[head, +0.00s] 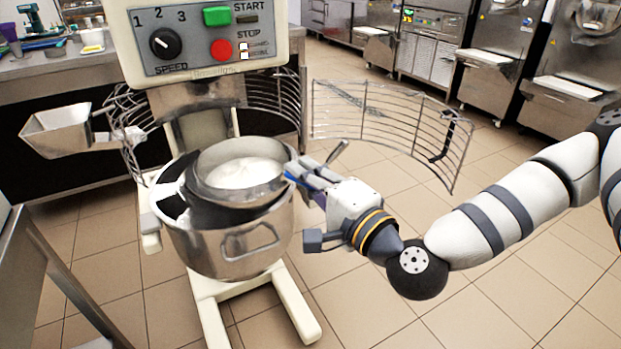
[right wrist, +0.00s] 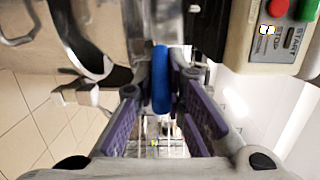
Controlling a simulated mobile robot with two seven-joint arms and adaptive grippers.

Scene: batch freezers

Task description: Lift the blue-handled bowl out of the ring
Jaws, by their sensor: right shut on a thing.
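The blue-handled bowl (head: 215,183) is a steel bowl with white contents, seen in the head view at the mixer's front. It sits partly above the larger steel mixer bowl (head: 190,245) and the black-looking ring (head: 172,202), and appears slightly tilted. My right gripper (head: 300,172) is at the bowl's right side, shut on its blue handle. In the right wrist view the blue handle (right wrist: 161,80) stands between the two purple-padded fingers (right wrist: 160,115). Whether the bowl's bottom is clear of the ring is hidden. My left gripper is not in view.
The mixer's control panel (head: 208,40) is above the bowls. A wire guard (head: 390,120) stands open at right, close to my right gripper; another guard part (head: 125,115) is at left with a steel chute (head: 60,130). Open tiled floor (head: 480,270) lies at right.

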